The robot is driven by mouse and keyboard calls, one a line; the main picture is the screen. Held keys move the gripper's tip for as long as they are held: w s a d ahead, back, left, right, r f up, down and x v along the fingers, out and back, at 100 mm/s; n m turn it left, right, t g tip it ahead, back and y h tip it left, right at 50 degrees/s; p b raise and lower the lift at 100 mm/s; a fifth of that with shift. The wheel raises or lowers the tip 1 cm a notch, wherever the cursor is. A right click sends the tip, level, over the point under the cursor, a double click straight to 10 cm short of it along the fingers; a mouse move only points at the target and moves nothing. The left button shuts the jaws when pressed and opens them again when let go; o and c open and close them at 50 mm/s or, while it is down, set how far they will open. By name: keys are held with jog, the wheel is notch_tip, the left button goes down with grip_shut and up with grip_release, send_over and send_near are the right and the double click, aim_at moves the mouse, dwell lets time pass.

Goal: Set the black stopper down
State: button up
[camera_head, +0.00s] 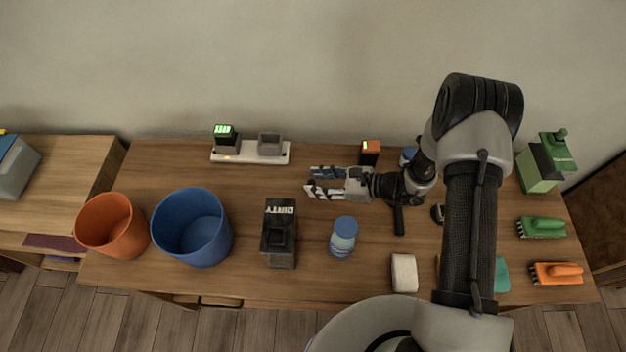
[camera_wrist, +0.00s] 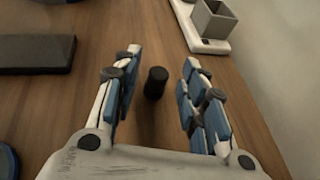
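The black stopper (camera_wrist: 155,83) is a small dark cylinder between the fingers of my gripper (camera_wrist: 159,62) in the wrist view. A gap shows on both sides of it, so the fingers are open and do not touch it. It looks upright on the wooden table (camera_wrist: 143,28), though I cannot fully tell whether its base rests there. I cannot make out the stopper in that view.
A white strip (camera_head: 240,157) with a green-lit device (camera_head: 223,138) and a grey cup (camera_head: 270,144) lies at the back. A black box (camera_head: 279,250), blue bin (camera_head: 190,228) and orange bin (camera_head: 112,226) stand left. A black-and-orange device (camera_head: 369,151) is close behind my gripper.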

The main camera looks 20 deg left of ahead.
jog(key=p+v, duration=0.2)
jog(key=v, duration=0.8)
jog(key=s+d+r+n+g+h, duration=0.1)
jog(key=s+d+r+n+h, duration=0.25)
jog(key=r, duration=0.65)
jog(key=s+r+n+g+h, duration=0.15)
jog(key=s+r+n, duration=0.25)
jog(key=r+n, duration=0.5)
jog(key=s+d+r+n+t+h, duration=0.6)
jog(key=s+d+r+h, duration=0.2)
jog(key=s+d+r, duration=0.4)
jog(key=shift+s+d+r+t, duration=0.15)
jog(key=shift+d+r+t, duration=0.2)
jog(key=shift+r, duration=0.7)
